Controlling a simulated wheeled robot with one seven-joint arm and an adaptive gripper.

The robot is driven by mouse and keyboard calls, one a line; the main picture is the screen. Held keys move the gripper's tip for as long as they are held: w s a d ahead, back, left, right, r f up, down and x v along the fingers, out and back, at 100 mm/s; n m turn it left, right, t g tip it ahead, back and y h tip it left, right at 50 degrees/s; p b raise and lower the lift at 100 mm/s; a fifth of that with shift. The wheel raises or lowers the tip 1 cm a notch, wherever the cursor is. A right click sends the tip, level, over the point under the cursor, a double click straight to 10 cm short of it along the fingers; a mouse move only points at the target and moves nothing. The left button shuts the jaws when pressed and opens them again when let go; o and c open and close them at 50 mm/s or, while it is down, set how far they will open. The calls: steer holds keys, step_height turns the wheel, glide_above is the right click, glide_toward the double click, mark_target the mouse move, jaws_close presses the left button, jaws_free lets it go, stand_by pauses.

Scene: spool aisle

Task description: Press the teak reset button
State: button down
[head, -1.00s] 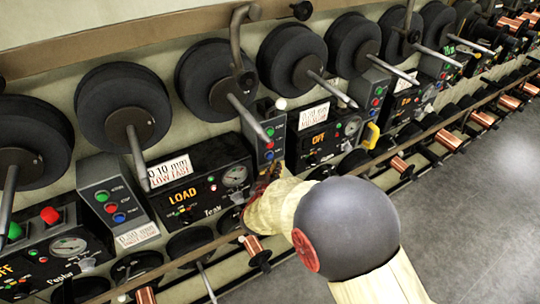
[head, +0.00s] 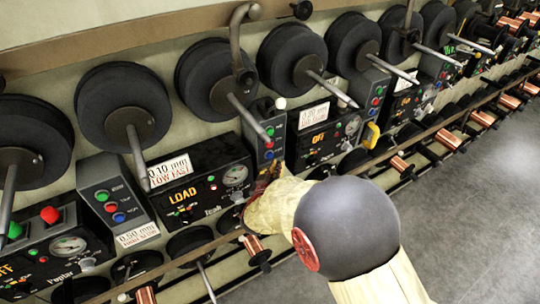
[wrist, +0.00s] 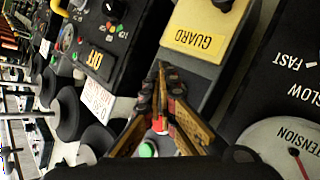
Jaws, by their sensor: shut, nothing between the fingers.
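The machine panel marked Teak (head: 205,178), with an amber LOAD display and a dial, is on the wall left of my arm in the head view. Beside it on the right is a grey button box (head: 262,122) with a column of small coloured buttons; I cannot read their labels. My gripper (wrist: 161,75) is shut and empty, its fingertips over the lower part of this box, by a yellow GUARD plate (wrist: 197,30). In the wrist view, which is upside down, a green button (wrist: 148,149) and a red button (wrist: 160,125) show between the fingers. I cannot tell whether the tips touch anything.
Another grey button box (head: 112,203) stands left of the LOAD panel. Black spools (head: 125,103) on projecting rods line the wall above. A long rail (head: 340,190) with copper spools runs below. The grey floor (head: 480,210) at the right is clear.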

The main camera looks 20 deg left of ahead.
steer(key=shift+w+a, duration=0.1)
stand_by(0.3)
steer(key=shift+w+a+p, duration=0.2)
steer(key=shift+a+p, duration=0.05)
steer(key=shift+p, duration=0.05)
steer(key=shift+w+a, duration=0.3)
steer(key=shift+a, duration=0.05)
stand_by(0.9)
steer(key=shift+d, duration=0.1)
steer(key=shift+s+d+p, duration=0.45)
steer(key=shift+s+d, duration=0.15)
steer(key=s+d+p, duration=0.1)
steer(key=s+d, duration=0.3)
steer(key=shift+d, duration=0.3)
stand_by(0.3)
stand_by(0.8)
